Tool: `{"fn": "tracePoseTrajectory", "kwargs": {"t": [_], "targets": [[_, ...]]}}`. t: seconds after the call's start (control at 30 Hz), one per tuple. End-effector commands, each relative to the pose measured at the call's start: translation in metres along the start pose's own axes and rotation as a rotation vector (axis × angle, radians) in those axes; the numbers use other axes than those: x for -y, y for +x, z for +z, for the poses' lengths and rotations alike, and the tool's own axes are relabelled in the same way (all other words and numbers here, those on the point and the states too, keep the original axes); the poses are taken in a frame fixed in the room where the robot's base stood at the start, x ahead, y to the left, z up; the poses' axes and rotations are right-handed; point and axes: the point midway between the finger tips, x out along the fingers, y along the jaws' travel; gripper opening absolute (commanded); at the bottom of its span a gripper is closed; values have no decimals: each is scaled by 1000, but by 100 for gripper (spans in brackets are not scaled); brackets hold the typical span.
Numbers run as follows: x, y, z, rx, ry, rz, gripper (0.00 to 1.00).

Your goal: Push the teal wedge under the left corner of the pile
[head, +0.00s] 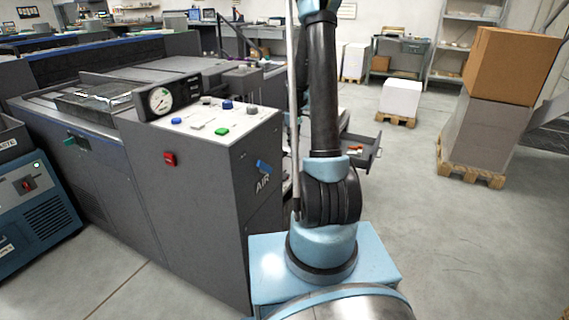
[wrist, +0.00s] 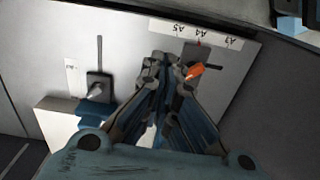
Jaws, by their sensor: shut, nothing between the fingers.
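My gripper (wrist: 172,64) shows in the wrist view, its two fingers drawn together with nothing held. It is over a pale grey panel (wrist: 225,95). A small blue-teal piece (wrist: 95,114) lies to the left of my fingers, beside a white block (wrist: 58,122). I cannot tell whether these are the teal wedge and the pile; my gripper body hides part of that area. In the head view my arm rises out of the top of the picture, so my gripper is not seen there.
An orange piece (wrist: 194,71) is by the right fingertip, near a strip marked with paper sizes (wrist: 200,33). A dark slotted fitting (wrist: 98,86) is at left. The grey press (head: 200,190) stands left of my arm; an open drawer (head: 368,152) juts out right.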

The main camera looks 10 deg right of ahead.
Motion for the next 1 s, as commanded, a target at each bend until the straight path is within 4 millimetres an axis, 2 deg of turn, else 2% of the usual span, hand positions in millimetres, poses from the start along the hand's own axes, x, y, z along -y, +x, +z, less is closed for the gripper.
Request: {"fn": "tracePoseTrajectory", "kwargs": {"t": [0.1, 0.2, 0.47, 1.0], "targets": [[-9, 16, -5, 3, -26, -5, 0], [-13, 22, -7, 4, -38, -7, 0], [-14, 42, -8, 5, -43, -7, 0], [-13, 117, -7, 5, -42, -7, 0]]}}
